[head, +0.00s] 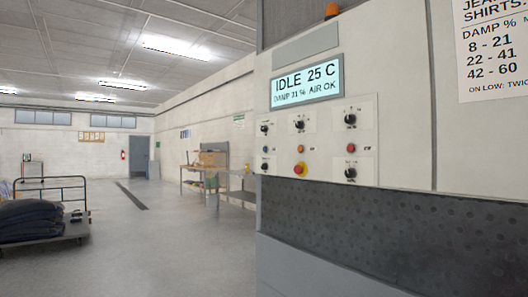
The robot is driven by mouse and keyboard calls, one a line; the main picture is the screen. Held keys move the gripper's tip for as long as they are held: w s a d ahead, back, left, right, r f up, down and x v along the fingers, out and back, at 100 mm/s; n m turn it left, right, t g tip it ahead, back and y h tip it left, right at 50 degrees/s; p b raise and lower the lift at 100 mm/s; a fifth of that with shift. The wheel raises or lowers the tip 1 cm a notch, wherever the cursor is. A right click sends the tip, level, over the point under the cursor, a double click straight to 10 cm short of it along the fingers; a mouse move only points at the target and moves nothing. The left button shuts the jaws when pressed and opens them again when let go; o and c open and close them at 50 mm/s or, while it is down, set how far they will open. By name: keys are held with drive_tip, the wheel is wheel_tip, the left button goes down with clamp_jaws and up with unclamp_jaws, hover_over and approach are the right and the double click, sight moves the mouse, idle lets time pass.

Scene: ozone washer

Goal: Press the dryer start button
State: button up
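The dryer (470,150) stands close on the right, a pale machine front with a control panel (325,155). Its lit display (306,87) reads "IDLE 25 C", "DAMP 31 %" and "AIR OK". The panel carries black knobs, such as the one at upper right (350,119). A small orange round piece (299,149) sits at mid-panel. The labels are too small to read, so I cannot tell which is the start button. My gripper is not in view.
A dark perforated band (400,225) runs below the panel. A printed notice (492,50) is at upper right. A cart (55,225) with dark folded cloth stands at left. The floor between is clear.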

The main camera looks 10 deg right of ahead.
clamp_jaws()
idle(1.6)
